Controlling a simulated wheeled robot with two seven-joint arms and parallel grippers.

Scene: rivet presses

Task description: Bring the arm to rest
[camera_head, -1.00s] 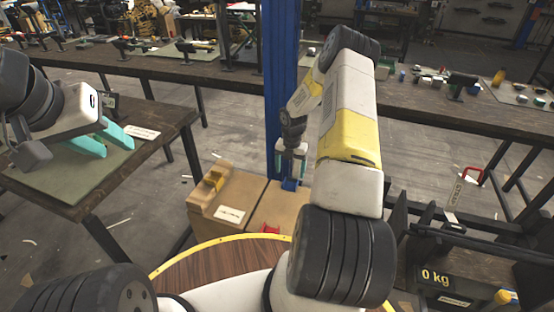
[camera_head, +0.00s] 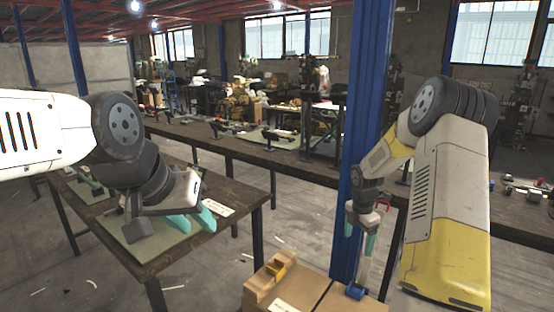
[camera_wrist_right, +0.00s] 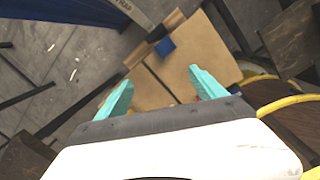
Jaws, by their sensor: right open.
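My right gripper (camera_head: 359,236) hangs at the end of my white and yellow arm in the head view, with its teal fingers pointing down. In the right wrist view, the fingers of this gripper (camera_wrist_right: 162,92) are spread apart with nothing between them. It is above the tan box (camera_head: 322,296), apart from it. The box also shows in the right wrist view (camera_wrist_right: 200,50). My left gripper (camera_head: 191,219) is over the near left table (camera_head: 150,256), its two teal fingers apart and nothing seen between them. Whether its fingers touch the mat is unclear.
A blue post (camera_head: 362,110) stands right behind my right gripper. A long dark workbench (camera_head: 315,170) with tools runs behind. Open floor lies between the tables.

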